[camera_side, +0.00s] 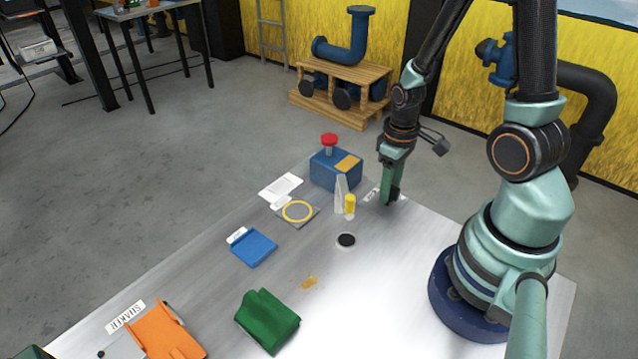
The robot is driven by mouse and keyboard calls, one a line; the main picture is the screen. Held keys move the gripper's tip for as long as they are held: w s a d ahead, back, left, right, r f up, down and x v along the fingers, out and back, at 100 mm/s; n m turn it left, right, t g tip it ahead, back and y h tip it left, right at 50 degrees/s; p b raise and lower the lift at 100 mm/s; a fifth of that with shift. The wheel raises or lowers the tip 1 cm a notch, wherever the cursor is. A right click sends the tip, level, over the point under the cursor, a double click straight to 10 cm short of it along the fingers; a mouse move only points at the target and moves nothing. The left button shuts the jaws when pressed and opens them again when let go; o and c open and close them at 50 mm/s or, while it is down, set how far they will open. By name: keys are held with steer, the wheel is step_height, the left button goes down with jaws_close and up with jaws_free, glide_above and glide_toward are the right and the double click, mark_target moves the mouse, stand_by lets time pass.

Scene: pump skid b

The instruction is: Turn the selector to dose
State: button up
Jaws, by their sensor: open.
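My gripper (390,196) points down close above the far right part of the metal table (400,235). Its jaws are small and dark here, and I see nothing held between them. A white label with dark marks (371,195) lies on the table just left of the jaws; its writing is too small to read. I cannot make out the selector or its dose mark for certain; the gripper may hide part of it. A round black piece in a pale ring (346,240) lies nearer the camera, apart from the gripper.
A blue box with a red button (336,170) stands left of my gripper. Between them are a pale upright piece (340,193) and a yellow cylinder (350,206).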

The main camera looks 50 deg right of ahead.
jaws_close()
steer(key=m, duration=0.4)
steer(key=shift+m, duration=1)
steer(key=m, duration=0.6)
